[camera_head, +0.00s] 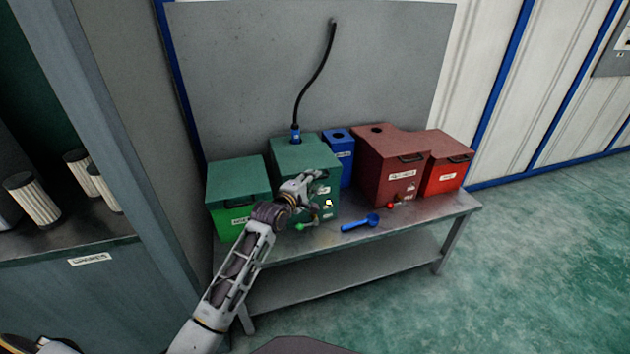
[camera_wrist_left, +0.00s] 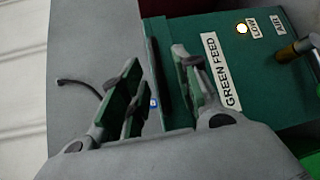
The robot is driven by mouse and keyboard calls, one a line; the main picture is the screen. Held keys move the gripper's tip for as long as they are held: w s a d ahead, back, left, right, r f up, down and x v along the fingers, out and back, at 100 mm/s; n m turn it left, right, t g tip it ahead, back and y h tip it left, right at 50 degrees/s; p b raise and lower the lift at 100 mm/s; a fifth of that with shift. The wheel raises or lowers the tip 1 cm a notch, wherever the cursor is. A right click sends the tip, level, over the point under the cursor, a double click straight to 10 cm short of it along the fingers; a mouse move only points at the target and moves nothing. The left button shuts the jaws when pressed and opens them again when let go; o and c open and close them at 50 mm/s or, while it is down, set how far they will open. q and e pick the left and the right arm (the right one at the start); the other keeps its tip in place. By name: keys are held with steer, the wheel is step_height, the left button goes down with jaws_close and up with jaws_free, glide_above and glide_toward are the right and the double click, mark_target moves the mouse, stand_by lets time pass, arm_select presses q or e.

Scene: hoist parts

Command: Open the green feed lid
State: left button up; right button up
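The green feed box (camera_head: 298,157) stands on the bench with its green lid (camera_head: 298,147) down. My left gripper (camera_head: 318,178) is at the upper front edge of this box and hides part of the lid front. In the left wrist view, my left gripper (camera_wrist_left: 155,88) has its fingers apart, with the lid's edge between them. I cannot tell whether either finger touches the lid or its handle. The GREEN FEED label (camera_wrist_left: 221,72) is on the box front, beside a lit lamp (camera_wrist_left: 242,28) marked LOW. My right gripper is not in view.
A hose (camera_head: 313,85) runs down into the box top. Beside it stand another green box (camera_head: 237,180), a blue box (camera_head: 340,160) and two red boxes (camera_head: 392,165) (camera_head: 447,170). A blue scoop (camera_head: 361,222) lies on the metal bench (camera_head: 420,212). Floor at right is clear.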

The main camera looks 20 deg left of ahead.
arm_select(q)
steer(key=shift+x, duration=1)
steer(key=shift+w, duration=0.1)
steer(key=shift+c, duration=0.5)
jaws_close()
steer(key=shift+f, duration=0.15)
